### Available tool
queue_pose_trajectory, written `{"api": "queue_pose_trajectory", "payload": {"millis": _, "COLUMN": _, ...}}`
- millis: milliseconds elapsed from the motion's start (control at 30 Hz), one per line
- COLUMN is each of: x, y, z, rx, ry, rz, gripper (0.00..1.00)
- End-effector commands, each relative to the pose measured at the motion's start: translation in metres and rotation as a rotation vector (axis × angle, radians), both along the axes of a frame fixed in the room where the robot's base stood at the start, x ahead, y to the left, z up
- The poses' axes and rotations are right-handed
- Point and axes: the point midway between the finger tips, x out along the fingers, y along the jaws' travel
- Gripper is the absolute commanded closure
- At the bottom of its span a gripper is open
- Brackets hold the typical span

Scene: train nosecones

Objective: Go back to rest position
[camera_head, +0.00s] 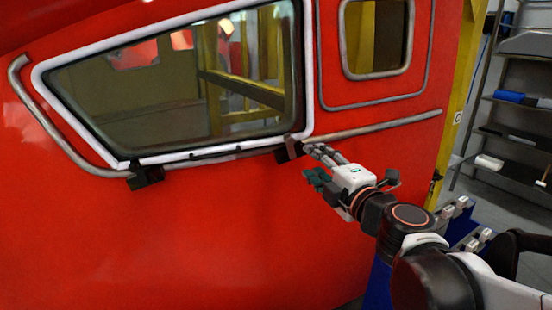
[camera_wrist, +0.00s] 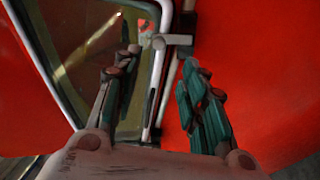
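My gripper (camera_head: 312,162) is in front of the red train nosecone (camera_head: 220,220), just below the lower right corner of the big side window. A small dark bracket (camera_head: 289,149) on the window's lower right corner is right beside the fingertips. In the wrist view this bracket (camera_wrist: 172,40) lies beyond the fingertips. I cannot tell whether a finger touches it. My arm comes in from the lower right.
The window (camera_head: 160,100) has a pale frame, with a second dark bracket (camera_head: 144,175) at its lower left. Grey handrails (camera_head: 385,124) run along the shell. A blue stand (camera_head: 462,228) with pale blocks is beside my arm. A shelf rack (camera_head: 520,100) stands at the right.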

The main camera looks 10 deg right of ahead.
Motion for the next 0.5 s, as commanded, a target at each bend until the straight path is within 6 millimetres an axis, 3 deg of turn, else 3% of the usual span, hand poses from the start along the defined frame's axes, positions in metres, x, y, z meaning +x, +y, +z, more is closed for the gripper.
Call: {"api": "queue_pose_trajectory", "payload": {"millis": 500, "x": -0.0044, "y": -0.0064, "z": -0.0045, "rx": 0.039, "ry": -0.003, "rz": -0.029, "gripper": 0.61}}
